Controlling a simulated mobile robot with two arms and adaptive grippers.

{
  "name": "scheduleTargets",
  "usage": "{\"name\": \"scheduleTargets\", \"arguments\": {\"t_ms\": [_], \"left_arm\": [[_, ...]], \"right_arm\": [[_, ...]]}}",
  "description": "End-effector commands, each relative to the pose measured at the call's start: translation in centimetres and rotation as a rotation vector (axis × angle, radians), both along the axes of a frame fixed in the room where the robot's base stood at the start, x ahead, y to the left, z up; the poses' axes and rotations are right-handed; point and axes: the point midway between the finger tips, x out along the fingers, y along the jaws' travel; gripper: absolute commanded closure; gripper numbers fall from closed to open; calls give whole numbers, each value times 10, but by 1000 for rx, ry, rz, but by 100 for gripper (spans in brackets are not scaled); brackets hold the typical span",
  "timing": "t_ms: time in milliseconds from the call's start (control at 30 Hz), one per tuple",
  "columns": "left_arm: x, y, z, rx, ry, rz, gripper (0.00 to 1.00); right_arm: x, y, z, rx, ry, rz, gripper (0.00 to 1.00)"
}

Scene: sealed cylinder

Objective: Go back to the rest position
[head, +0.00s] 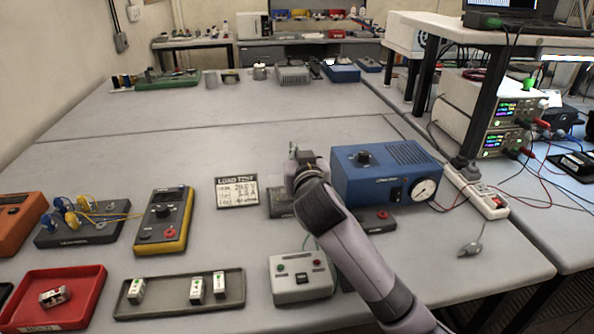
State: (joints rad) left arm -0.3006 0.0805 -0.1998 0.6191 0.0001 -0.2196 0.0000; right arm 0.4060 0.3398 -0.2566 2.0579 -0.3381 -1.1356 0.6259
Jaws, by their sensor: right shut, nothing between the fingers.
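My right arm reaches in from the lower right over the table. My right gripper (294,158) is at its far end, above the table between the load test card (237,192) and the blue box with a round gauge (385,172). The gripper is shut and I see nothing held in it. The fingers are small and partly hidden by the wrist. Under the wrist lies a dark grey fixture (279,205), partly covered by the arm. My left gripper is not in view.
A grey push-button box (301,278) stands close beside my forearm. A grey tray (168,307) with white blocks, a red tray (90,284) and a yellow meter (163,222) are to the left. A power strip (476,191) lies right. The table's middle is clear.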

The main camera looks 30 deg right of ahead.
Motion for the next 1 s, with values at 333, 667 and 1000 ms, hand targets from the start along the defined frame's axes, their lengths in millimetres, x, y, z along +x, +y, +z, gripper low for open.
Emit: {"name": "scheduleTargets", "arguments": {"t_ms": [333, 667, 1000], "left_arm": [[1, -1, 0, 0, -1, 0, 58], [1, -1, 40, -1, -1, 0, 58], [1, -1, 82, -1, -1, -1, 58]], "right_arm": [[0, 0, 36, 0, 1, 1, 100], [0, 0, 76, -1, 1, 1, 100], [0, 1, 118, 0, 2, 1, 100]]}}
